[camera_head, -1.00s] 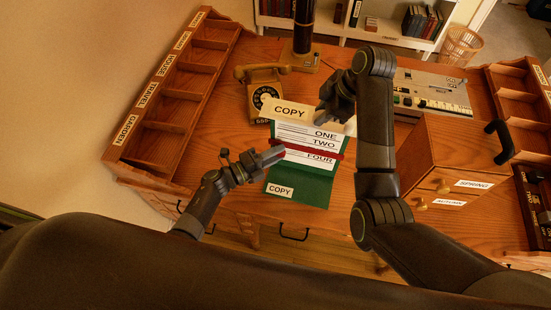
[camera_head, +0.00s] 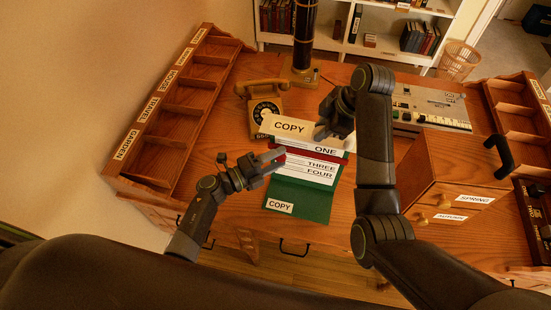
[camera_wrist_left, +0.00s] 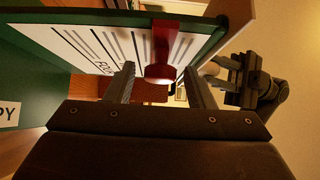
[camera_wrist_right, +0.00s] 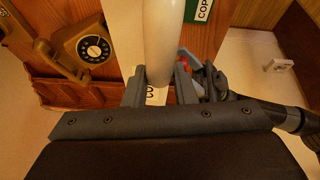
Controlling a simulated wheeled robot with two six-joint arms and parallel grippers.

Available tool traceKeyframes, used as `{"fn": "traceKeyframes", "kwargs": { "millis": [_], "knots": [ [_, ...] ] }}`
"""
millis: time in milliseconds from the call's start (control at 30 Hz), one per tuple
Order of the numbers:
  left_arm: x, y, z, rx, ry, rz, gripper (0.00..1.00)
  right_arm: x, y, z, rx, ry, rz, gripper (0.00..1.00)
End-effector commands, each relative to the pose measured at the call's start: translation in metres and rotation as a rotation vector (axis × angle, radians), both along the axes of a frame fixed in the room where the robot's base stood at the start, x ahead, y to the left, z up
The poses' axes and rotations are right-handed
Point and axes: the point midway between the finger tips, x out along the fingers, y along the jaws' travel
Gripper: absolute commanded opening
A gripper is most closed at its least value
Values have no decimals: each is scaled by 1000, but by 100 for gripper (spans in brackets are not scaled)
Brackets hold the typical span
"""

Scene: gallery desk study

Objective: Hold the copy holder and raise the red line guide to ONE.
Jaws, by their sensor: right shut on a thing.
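The copy holder is a green board (camera_head: 315,205) with a white lined sheet and a cream top piece (camera_head: 290,127) labelled COPY. The red line guide (camera_head: 300,153) crosses the sheet at the row between ONE and THREE, covering TWO. ONE, THREE and FOUR are readable. My right gripper (camera_head: 322,130) is shut on the cream top piece, which shows between its fingers in the right wrist view (camera_wrist_right: 160,45). My left gripper (camera_head: 277,157) is open at the guide's left end. In the left wrist view, the guide's red tab (camera_wrist_left: 160,72) sits between the parted fingers.
A rotary telephone (camera_head: 263,105) stands behind and left of the holder. A dark column (camera_head: 304,40) stands at the back. A wooden drawer cabinet (camera_head: 450,170) is to the right, and a labelled rack (camera_head: 185,110) lines the left edge. Desk left of the holder is clear.

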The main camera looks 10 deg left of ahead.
Motion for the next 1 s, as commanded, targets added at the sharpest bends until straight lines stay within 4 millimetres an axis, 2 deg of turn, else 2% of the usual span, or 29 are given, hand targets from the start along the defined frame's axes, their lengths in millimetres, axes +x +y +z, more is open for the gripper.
{"fn": "traceKeyframes", "kwargs": {
  "millis": [367, 467, 800, 1000],
  "knots": [
    [-4, 5, -1, 4, 2, 2, 51, 0, 0, 1, 0, -3, 1, 4],
    [-12, 15, -2, 5, 2, 2, 51, 0, 0, 1, 0, -3, 1, 4],
    [-60, 67, -2, 6, 3, 0, 51, 0, 0, 1, -1, -2, 0, 4],
    [-77, 85, -2, 2, 2, 1, 51, 0, 0, 1, 0, -1, 1, 4]
  ]
}}
